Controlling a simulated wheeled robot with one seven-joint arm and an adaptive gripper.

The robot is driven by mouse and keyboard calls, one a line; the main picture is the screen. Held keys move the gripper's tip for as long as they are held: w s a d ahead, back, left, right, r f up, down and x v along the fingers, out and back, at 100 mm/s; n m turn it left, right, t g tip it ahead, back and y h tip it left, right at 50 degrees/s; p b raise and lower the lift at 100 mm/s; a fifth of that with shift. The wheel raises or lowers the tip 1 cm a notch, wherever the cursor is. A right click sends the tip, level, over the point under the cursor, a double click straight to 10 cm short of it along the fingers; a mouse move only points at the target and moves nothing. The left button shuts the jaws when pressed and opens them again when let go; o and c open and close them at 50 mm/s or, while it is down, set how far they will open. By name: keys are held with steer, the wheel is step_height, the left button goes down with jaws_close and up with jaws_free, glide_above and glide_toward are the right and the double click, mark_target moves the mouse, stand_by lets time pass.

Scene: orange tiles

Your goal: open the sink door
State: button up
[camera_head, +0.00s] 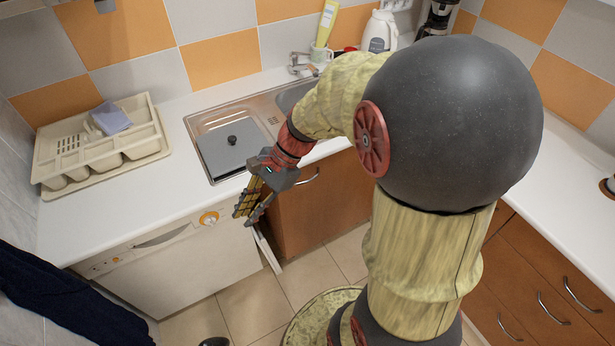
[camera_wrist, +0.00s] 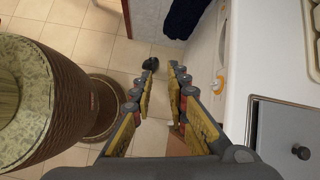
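The brown sink cabinet door (camera_head: 320,205) is below the sink, with a curved metal handle (camera_head: 308,178) near its top left. A narrow pale panel edge (camera_head: 268,252) stands out at the left end of this cabinet, just below my gripper; I cannot tell whether it belongs to a door standing ajar. My gripper (camera_head: 245,217) is in front of the counter edge, left of the handle, pointing down and left. In the wrist view my gripper (camera_wrist: 163,70) has its fingers apart with nothing clearly held. A brown panel (camera_wrist: 185,146) shows partly behind the right finger.
The white dishwasher (camera_head: 190,262) is left of the cabinet. The sink has a grey cover (camera_head: 234,150). A dish rack (camera_head: 100,148) is on the counter. Brown drawers (camera_head: 540,285) stand at right. Tiled floor (camera_head: 305,278) is open in front; a dark cloth (camera_head: 60,300) hangs at lower left.

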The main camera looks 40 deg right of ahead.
steer(key=w+d+f+m+t+y+p, duration=0.2)
steer(key=w+d+f+m+t+y, duration=0.15)
steer(key=w+d+m, duration=0.5)
steer(key=m+t+h+p, duration=0.4)
steer(key=m+t+h, duration=0.55)
steer(key=m, duration=1.75)
glide_toward(308, 180)
step_height(308, 180, down, 2)
steer(key=w+t+y, duration=0.1)
steer(key=w, duration=0.2)
steer(key=b+x, duration=0.1)
steer(key=x, duration=0.6)
steer(key=shift+d, duration=0.2)
jaws_close()
